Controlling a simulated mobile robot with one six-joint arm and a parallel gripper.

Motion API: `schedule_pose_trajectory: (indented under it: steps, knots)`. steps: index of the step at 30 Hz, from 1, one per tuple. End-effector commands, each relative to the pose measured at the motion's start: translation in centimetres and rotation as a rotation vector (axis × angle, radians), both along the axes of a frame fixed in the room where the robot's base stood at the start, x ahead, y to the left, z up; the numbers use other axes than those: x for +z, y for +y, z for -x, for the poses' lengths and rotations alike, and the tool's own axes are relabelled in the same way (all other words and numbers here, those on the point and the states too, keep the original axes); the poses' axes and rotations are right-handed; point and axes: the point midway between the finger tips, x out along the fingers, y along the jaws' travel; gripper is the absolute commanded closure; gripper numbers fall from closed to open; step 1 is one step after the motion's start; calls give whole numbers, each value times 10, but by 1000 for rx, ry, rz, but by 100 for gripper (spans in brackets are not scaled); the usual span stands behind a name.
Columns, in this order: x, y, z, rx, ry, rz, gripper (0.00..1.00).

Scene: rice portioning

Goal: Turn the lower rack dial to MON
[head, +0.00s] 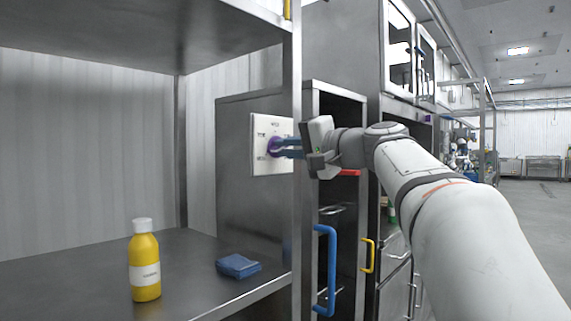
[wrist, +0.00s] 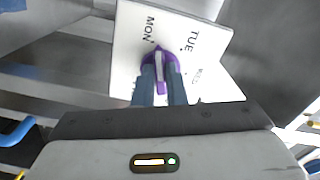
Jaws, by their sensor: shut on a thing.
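The rack dial is a purple knob (wrist: 174,57) on a white label plate (wrist: 127,40). In the wrist view the plate reads MON at the upper left, TUE at the upper right and WED at the right. My gripper (wrist: 162,78) is shut on the knob, one blue finger on each side of its pale raised grip. I cannot tell which label the knob points to. In the head view the plate (head: 286,128) is on the side of a grey metal cabinet, and my gripper (head: 279,147) reaches it from the right, partly hiding the knob.
A yellow bottle (head: 145,267) with a white cap and a folded blue cloth (head: 238,265) are on the metal shelf (head: 195,262) at lower left. A rack post (head: 296,215) stands close to my gripper. Blue (head: 331,270) and yellow (head: 368,256) handles stick out below it.

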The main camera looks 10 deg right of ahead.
Motion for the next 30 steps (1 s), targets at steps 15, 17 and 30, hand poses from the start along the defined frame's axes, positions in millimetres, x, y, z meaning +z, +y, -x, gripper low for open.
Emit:
schedule_pose_trajectory:
  steps: [15,17,30]
  knots:
    - [-4,0,0,4,-103,151,100]
    - [-4,0,-1,4,-106,155,100]
    - [-3,0,-1,4,-107,157,83]
